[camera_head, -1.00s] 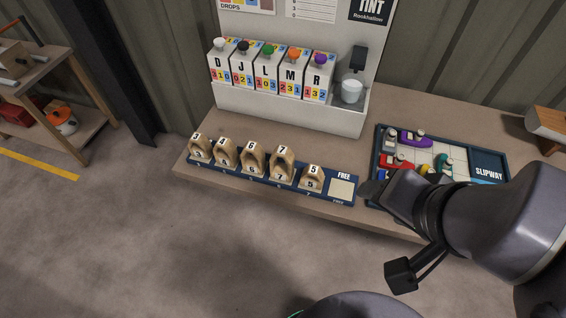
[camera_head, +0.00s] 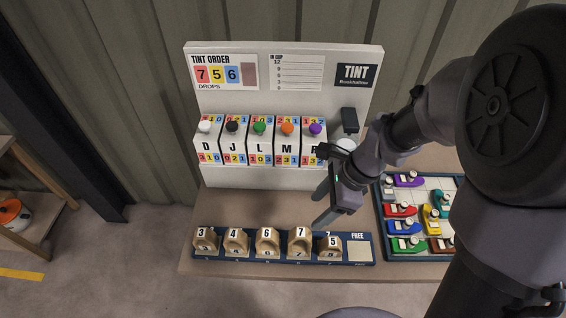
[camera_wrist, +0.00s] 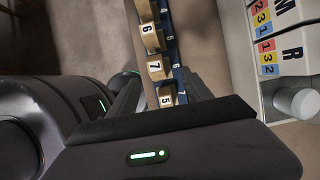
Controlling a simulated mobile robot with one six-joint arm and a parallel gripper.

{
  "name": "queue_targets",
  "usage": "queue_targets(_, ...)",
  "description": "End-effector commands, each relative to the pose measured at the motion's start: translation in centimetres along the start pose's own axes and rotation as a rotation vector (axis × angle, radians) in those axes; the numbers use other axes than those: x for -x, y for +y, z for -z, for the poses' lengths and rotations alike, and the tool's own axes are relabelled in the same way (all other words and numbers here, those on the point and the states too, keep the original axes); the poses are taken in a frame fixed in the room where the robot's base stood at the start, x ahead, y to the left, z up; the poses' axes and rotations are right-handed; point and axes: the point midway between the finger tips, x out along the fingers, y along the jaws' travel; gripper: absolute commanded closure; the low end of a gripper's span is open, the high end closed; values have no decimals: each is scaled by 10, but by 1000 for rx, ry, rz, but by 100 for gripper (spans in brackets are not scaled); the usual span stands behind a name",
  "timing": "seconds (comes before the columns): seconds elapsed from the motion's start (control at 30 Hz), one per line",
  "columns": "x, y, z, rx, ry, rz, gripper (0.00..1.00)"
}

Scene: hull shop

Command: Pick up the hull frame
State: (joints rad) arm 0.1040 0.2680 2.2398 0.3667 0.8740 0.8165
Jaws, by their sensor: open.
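My gripper (camera_head: 322,208) is open and empty above and behind frames 7 and 5. In the wrist view frames 6 (camera_wrist: 152,38), 7 (camera_wrist: 158,67) and 5 (camera_wrist: 168,97) show beyond my gripper, which partly hides the row's end.
A tint dispenser (camera_head: 215,175) with several lettered, coloured-knob boxes stands behind the rack. A white cup (camera_wrist: 297,103) sits at its right end. The slipway tray (camera_head: 381,215) with small coloured boats lies to the right. A side table (camera_head: 40,225) stands at far left.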

Motion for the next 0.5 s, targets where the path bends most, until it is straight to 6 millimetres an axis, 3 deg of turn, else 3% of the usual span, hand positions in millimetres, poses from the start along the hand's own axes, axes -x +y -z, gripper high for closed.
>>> queue_targets(0.13,-19,1,2,0,-1,-4,42)
queue_targets(0.4,-101,2,4,3,1,-4,42)
queue_targets(0.5,-118,2,3,4,1,-3,42)
